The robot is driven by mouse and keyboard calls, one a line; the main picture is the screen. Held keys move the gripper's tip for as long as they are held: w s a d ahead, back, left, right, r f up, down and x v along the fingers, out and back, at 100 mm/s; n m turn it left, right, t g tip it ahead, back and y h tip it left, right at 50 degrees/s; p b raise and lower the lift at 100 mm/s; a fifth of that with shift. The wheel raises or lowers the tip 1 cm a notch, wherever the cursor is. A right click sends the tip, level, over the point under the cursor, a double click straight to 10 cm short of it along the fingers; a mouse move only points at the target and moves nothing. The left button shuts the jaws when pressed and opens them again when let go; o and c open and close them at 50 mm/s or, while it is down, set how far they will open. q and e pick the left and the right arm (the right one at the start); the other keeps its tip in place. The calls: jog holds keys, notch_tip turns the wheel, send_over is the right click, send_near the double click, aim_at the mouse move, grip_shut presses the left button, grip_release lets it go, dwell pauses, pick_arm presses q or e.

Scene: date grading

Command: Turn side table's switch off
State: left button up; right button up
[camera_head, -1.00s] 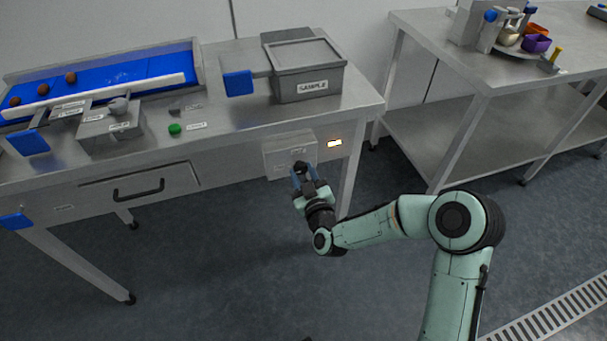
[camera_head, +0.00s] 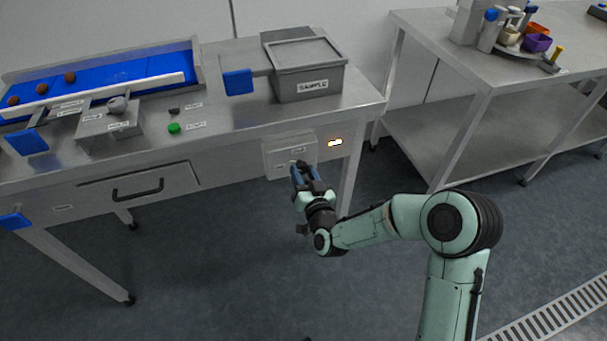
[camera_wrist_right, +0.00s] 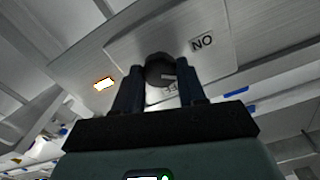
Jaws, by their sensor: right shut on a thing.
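The side table's switch box (camera_head: 272,157) is a grey plate on the table's front, under the sample box. Its dark round knob (camera_wrist_right: 159,67) shows in the right wrist view between the fingers of my right gripper (camera_wrist_right: 160,82), which is shut on it. A label on the plate reads ON, upside down in that view. In the head view the right gripper (camera_head: 301,168) is at the box's lower right and hides the knob. A small indicator light (camera_head: 335,142) beside the box is lit; it also glows in the wrist view (camera_wrist_right: 103,85). My left gripper is not in view.
The steel table (camera_head: 220,120) holds a blue conveyor (camera_head: 130,75) with brown dates, a green button (camera_head: 174,128) and a SAMPLE box (camera_head: 308,85). A drawer (camera_head: 105,190) is shut. A second steel table (camera_head: 440,30) stands at right. The floor between is clear.

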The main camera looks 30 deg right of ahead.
jog(key=m, duration=0.3)
jog(key=shift+m, duration=0.4)
jog(key=m+b, duration=0.1)
jog(key=m, duration=0.3)
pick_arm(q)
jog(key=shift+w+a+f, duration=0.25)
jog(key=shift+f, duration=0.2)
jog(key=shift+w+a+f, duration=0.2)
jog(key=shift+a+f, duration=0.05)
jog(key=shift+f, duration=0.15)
pick_arm(e)
jog(key=shift+m, duration=1.7)
jog(key=o, duration=1.1)
jog(key=shift+c, duration=0.2)
